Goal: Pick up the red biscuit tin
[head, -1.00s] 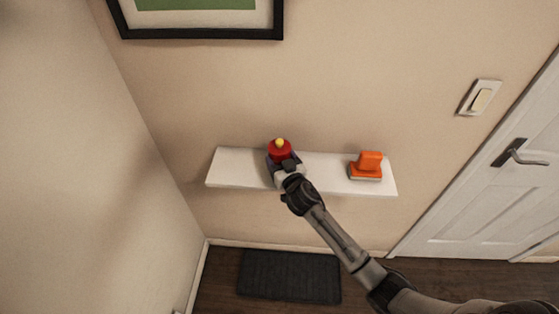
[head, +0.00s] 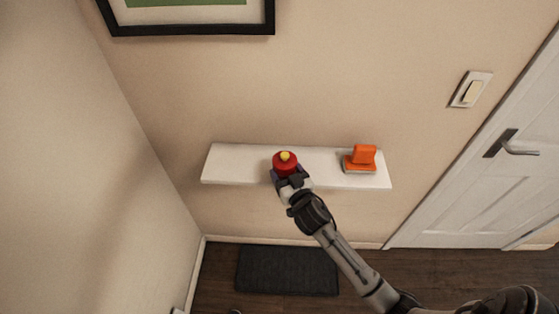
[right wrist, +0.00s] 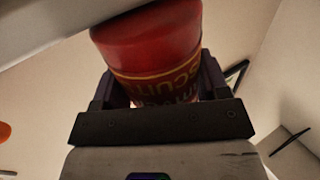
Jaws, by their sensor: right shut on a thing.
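The red biscuit tin (head: 285,161) has a yellow knob on top and shows at the white wall shelf in the head view. My right gripper (head: 283,174) is shut on it from the front. In the right wrist view the red tin (right wrist: 150,45), with gold lettering on a dark band, sits between the two fingers of my right gripper (right wrist: 160,90). The tin's lower part is hidden by the gripper. I cannot tell for sure whether its base touches the shelf. My left gripper is not in view.
The white shelf (head: 235,165) also holds an orange brush-like object (head: 363,156) to the right of the tin. A framed picture (head: 190,30) hangs above. A door (head: 470,190) is at the right, and a dark mat (head: 285,270) lies on the floor below.

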